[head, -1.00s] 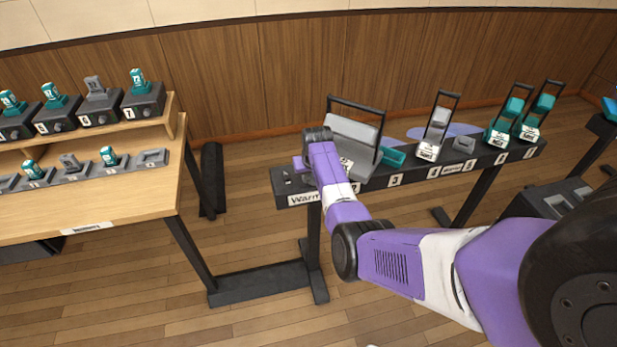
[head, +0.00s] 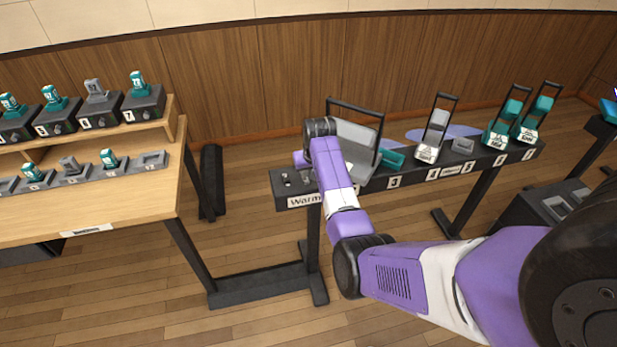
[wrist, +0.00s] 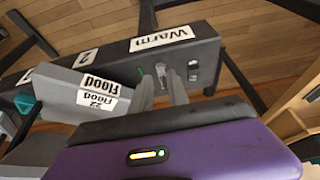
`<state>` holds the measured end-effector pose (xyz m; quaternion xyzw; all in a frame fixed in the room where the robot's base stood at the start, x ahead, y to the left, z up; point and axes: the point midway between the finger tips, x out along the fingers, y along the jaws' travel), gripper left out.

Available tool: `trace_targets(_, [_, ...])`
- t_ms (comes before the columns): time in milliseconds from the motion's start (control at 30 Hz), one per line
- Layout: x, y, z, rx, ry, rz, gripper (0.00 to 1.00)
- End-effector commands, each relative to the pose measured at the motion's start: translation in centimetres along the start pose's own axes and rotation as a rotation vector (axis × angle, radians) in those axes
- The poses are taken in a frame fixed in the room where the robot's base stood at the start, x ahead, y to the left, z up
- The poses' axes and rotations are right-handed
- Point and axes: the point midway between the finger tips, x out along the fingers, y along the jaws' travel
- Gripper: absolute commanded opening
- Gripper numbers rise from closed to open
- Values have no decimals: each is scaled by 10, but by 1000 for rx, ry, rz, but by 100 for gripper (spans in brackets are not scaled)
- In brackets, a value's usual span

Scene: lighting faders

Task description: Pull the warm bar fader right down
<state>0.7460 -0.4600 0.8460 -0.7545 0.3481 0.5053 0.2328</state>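The "Warm" label (wrist: 163,38) marks the end of the dark bar (wrist: 215,45) in the wrist view; it also shows in the head view (head: 304,200), partly covered by my arm. Small controls sit on the bar's face beside the label. A small grey upright piece (wrist: 163,72), which looks like the fader, shows between and just beyond my fingertips. My gripper (wrist: 160,85) has its two grey fingers apart, with a gap around that piece. I cannot tell whether they touch it. In the head view my arm hides the fingers.
Further lamps, one grey (head: 434,135) and two teal, stand along the bar. A wooden bench (head: 110,205) with several units stands left.

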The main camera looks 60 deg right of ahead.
Motion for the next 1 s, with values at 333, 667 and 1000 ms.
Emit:
trace_targets(333, [-23,0,1,0,-1,-1,21])
trace_targets(667, [-23,0,0,0,-1,-1,21])
trace_targets(1000, [-24,0,-10,2,41,1,21])
